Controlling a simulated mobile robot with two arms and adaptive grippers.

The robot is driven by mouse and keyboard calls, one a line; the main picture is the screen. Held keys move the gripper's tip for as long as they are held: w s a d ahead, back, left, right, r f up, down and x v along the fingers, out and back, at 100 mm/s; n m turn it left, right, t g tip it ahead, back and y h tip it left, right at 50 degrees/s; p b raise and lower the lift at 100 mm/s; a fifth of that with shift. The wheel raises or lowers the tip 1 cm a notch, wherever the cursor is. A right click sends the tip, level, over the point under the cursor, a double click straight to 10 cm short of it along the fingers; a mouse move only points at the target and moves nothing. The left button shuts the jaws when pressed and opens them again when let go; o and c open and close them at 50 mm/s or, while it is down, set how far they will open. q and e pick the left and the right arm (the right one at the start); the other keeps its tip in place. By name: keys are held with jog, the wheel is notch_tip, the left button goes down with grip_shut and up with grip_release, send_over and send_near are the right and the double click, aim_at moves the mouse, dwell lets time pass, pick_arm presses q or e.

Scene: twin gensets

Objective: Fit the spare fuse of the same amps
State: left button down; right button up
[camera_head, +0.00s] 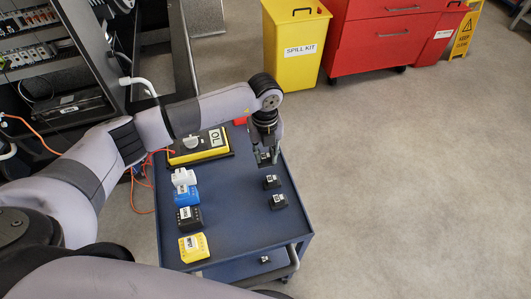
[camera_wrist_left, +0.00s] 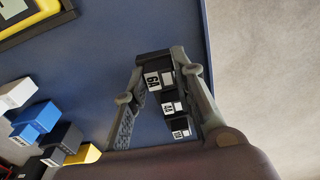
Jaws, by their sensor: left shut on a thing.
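My left gripper (camera_head: 265,157) is over the right side of the blue cart top (camera_head: 236,226). It is shut on a black fuse block with a white label. In the left wrist view this fuse block (camera_wrist_left: 155,78) sits between the gripper's fingertips (camera_wrist_left: 158,72), and its label seems to read 6A. Two similar black blocks stand in a row nearer the front, a middle block (camera_head: 271,182) and a front block (camera_head: 278,201). Their labels are too small to read surely. My right gripper is not in view.
White (camera_head: 184,177), blue (camera_head: 187,197), black (camera_head: 189,218) and yellow (camera_head: 193,248) blocks line the cart's left side. A yellow-and-black device (camera_head: 190,157) lies behind them. An open rack (camera_head: 45,60) stands at left. The cart's middle is clear.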

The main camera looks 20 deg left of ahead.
aim_at(265, 155)
pick_arm(q)
jog(key=shift+r+p, duration=1.9)
jog(key=shift+r, duration=1)
